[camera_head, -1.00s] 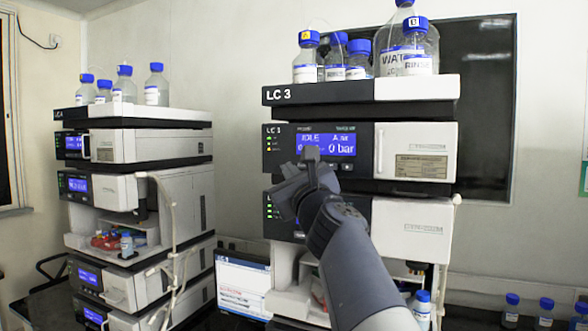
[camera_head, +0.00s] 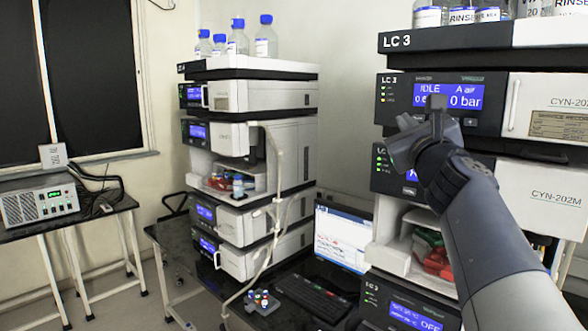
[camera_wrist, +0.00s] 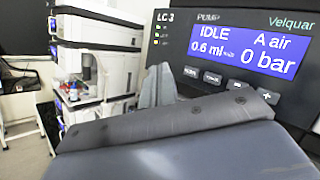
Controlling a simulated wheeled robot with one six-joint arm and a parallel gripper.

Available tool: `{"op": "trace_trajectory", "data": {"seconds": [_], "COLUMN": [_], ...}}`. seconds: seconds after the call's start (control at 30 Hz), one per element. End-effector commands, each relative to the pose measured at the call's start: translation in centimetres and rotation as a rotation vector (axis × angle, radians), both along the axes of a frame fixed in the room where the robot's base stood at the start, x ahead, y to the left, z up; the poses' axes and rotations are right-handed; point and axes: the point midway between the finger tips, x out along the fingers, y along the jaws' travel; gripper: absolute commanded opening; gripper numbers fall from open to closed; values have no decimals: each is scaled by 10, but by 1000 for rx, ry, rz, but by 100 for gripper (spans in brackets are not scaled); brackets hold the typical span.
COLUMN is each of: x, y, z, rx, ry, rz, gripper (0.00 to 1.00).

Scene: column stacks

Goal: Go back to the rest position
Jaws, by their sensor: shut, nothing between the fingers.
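My gripper (camera_head: 436,106) is up in front of the LC 3 column stack (camera_head: 440,42), close to the pump module's blue display (camera_head: 448,96). The display reads IDLE, A air and 0 bar. In the wrist view the display (camera_wrist: 248,50) is large at the right, and my gripper (camera_wrist: 158,82) shows pointing up beside the module's left edge. The gripper is shut and empty. My arm comes in from the lower right and hides part of the module below. Whether the fingers touch the panel cannot be told.
A second stack (camera_head: 262,97) with blue-capped bottles stands left of centre. A monitor (camera_head: 343,238), keyboard (camera_head: 300,290) and small vial rack (camera_head: 262,303) lie between the stacks. A grey instrument (camera_head: 40,200) sits on a side table at the far left. Open floor shows between the tables.

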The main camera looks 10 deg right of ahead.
Motion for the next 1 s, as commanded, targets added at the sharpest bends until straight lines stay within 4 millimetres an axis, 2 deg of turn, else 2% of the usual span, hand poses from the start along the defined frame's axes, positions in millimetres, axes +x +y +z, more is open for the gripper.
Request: {"op": "trace_trajectory", "data": {"seconds": [0.1, 0.27, 0.4, 0.6, 1.0], "x": [8, 5, -11, -26, -29], "y": [-11, -7, 15, 33, 36], "z": [1, 4, -1, -1, 0], "rx": [2, 2, -3, -1, 0], "ry": [1, 1, -3, -1, 0], "rz": [-1, 1, 4, 2, 0], "gripper": [0, 0, 0, 0, 0]}}
